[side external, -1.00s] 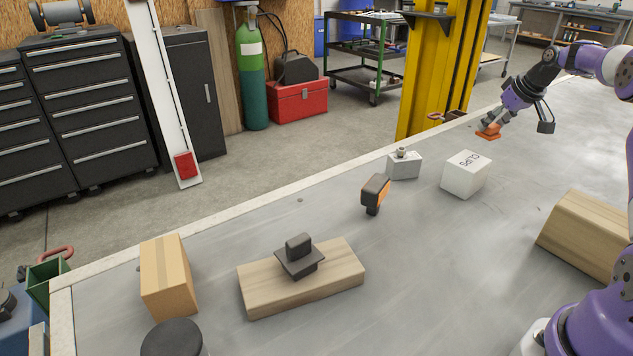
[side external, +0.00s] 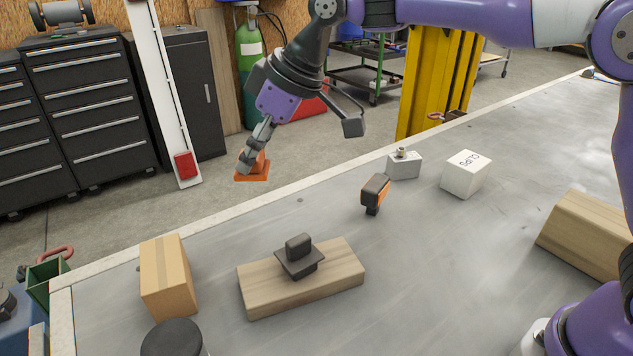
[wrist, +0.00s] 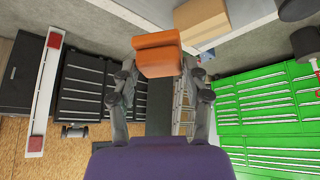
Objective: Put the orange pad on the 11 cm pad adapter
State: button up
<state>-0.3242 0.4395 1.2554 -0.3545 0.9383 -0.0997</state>
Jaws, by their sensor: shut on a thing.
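The orange pad (side external: 253,176) has a flat base and a raised block. My gripper (side external: 256,153) is shut on the raised block and holds the pad in the air, at upper left in the side view, well above table height. In the wrist view the pad (wrist: 158,53) sits between the two fingertips. A dark grey piece (side external: 299,258) with a square plate and a top block rests on a wooden block (side external: 335,281). I cannot tell for sure which thing is the 11 cm pad adapter.
A cardboard box (side external: 167,278) and a black round object (side external: 172,340) stand at the left. A black and orange tool (side external: 375,193), a grey block with a knob (side external: 404,165) and a white box (side external: 466,174) stand farther back. A wooden block (side external: 585,238) lies right.

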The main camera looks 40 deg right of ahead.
jog(key=s+a+r+n+g+y, duration=0.1)
jog(key=s+a+r+n, duration=0.1)
jog(key=s+a, duration=0.9)
jog(key=shift+s+a+n+g, duration=0.25)
jog(key=shift+a+n+g, duration=0.05)
jog(key=shift+a+n, duration=0.45)
jog(key=s+a+n, duration=0.1)
jog(key=s+a, duration=0.2)
jog(key=s, duration=0.3)
jog(key=s+a+r+n+g, duration=0.1)
jog(key=s+a+n, duration=0.1)
jog(key=s, duration=0.4)
jog(key=shift+a+r+g+y, duration=0.25)
jog(key=shift+a+g+y, duration=0.05)
jog(key=shift+a+y, duration=0.15)
send_near(155, 348)
jog(key=shift+w+a+r, duration=0.1)
jog(key=shift+a, duration=1.1)
jog(key=shift+w, duration=0.15)
jog(key=shift+f, duration=2.1)
jog(key=o, duration=1.1)
jog(key=shift+f, duration=0.15)
jog(key=shift+c, duration=0.2)
